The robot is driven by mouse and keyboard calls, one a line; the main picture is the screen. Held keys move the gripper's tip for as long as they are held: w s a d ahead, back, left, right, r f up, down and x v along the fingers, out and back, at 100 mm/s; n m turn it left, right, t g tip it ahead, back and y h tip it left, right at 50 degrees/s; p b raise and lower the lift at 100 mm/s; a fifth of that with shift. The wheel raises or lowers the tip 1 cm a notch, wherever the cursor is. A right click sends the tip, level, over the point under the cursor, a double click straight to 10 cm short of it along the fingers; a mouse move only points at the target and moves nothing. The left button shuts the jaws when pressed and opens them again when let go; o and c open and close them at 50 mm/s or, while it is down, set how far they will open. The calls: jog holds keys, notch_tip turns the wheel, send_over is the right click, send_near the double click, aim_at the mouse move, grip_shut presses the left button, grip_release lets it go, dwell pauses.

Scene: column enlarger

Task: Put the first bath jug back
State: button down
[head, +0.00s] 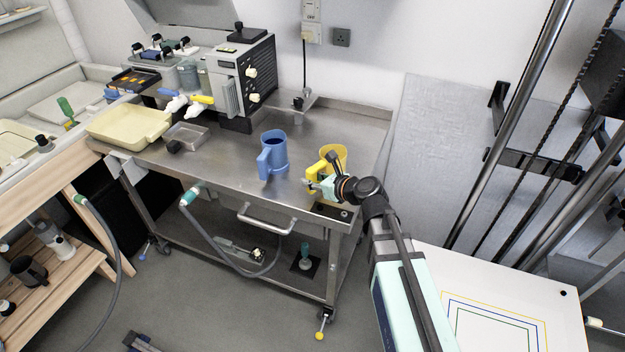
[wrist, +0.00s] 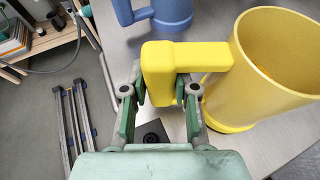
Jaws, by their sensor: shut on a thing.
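A yellow jug (head: 336,155) is at the right front of the steel trolley top (head: 228,168). In the wrist view, the yellow jug (wrist: 285,60) fills the right side, upright, with its open mouth showing. My gripper (head: 317,184) is shut on the yellow jug's handle, with one finger on each side of it in the wrist view (wrist: 160,95). I cannot tell whether the jug's base touches the trolley top. A blue jug (head: 273,155) stands upright on the trolley to the left, and its lower part shows in the wrist view (wrist: 172,12).
A grey machine with knobs (head: 242,80) stands at the trolley's back. A cream tray (head: 128,125) and a small metal tray (head: 187,136) lie at the left. The trolley has a raised rim and a front handle (head: 266,219). Bare steel shows behind the jugs.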

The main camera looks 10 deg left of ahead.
jog(key=shift+f, duration=0.25)
dwell(0.4)
jog(key=c, duration=0.8)
grip_release()
jog(key=p+v, duration=0.2)
jog(key=v, duration=0.6)
dwell(1.1)
dwell(0.4)
notch_tip(320, 180, up, 10)
dwell(0.6)
